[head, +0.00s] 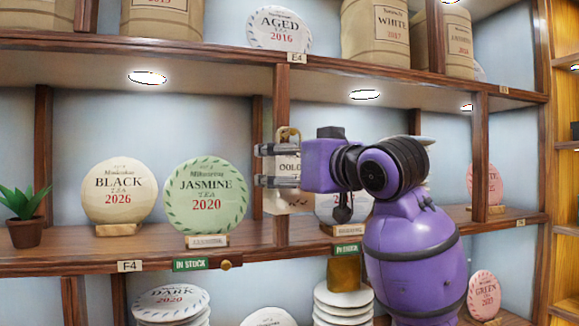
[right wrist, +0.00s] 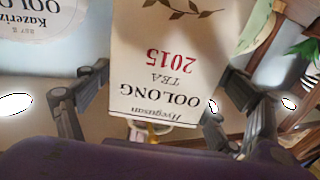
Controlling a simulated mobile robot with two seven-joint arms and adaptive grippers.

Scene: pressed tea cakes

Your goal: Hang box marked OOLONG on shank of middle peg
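The box marked OOLONG (right wrist: 165,75) is cream with a twig print and a red 2015; it appears upside down in the right wrist view. In the head view part of it (head: 287,202) shows in front of the shelf divider, with a tan loop-like top (head: 288,134). My right gripper (head: 278,167) has its fingers on both sides of the box, apparently pressed against its edges. The box is off the shelf. A brass round peg end (head: 226,264) sticks out from the shelf's front edge, below and left of the box. My left gripper is not in view.
A brown-gold box (head: 345,273) hangs below the shelf edge under a green IN STOCK label (head: 347,248). The JASMINE cake (head: 206,193) and BLACK cake (head: 117,188) stand left of the divider. A white cake (head: 337,208) stands behind my right arm.

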